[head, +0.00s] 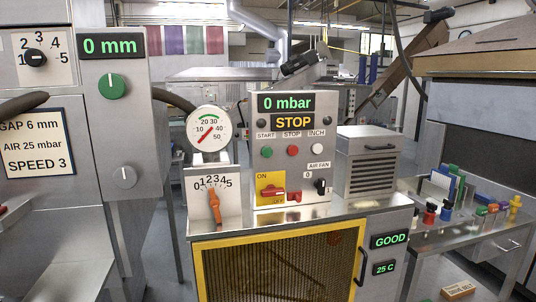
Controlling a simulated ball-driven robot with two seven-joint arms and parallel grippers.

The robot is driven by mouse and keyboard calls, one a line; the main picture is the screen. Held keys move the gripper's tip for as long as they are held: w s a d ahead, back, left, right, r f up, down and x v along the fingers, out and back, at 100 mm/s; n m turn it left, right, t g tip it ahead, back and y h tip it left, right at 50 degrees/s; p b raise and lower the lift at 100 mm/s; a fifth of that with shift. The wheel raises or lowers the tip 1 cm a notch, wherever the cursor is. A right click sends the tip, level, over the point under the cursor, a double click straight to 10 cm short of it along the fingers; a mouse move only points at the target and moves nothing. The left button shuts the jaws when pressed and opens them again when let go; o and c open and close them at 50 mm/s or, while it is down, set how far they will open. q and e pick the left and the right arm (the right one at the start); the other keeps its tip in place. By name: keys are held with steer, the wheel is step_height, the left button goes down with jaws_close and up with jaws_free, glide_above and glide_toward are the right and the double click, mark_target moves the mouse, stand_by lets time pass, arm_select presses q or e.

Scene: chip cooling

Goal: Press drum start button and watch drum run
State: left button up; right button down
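The control panel (290,175) stands upright on the metal cabinet in the middle of the head view. Its green START button (266,152) sits left of the red STOP button (292,150) and the white INCH button (317,149). The upper display (286,103) reads 0 mbar in green; the one below (294,122) reads STOP in yellow. Behind the yellow-framed mesh guard (222,240) the drum is too dark to make out, and I cannot tell whether it turns. Neither of my grippers is in view, and nothing covers the START button.
A yellow plate with a red ON/OFF switch (271,191) and a black AIR FAN knob (320,186) sit below the buttons. Left are a gauge (209,130) and an orange lever (215,209). Displays read GOOD (389,240) and 25 C (385,268). Bottles stand on the right bench.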

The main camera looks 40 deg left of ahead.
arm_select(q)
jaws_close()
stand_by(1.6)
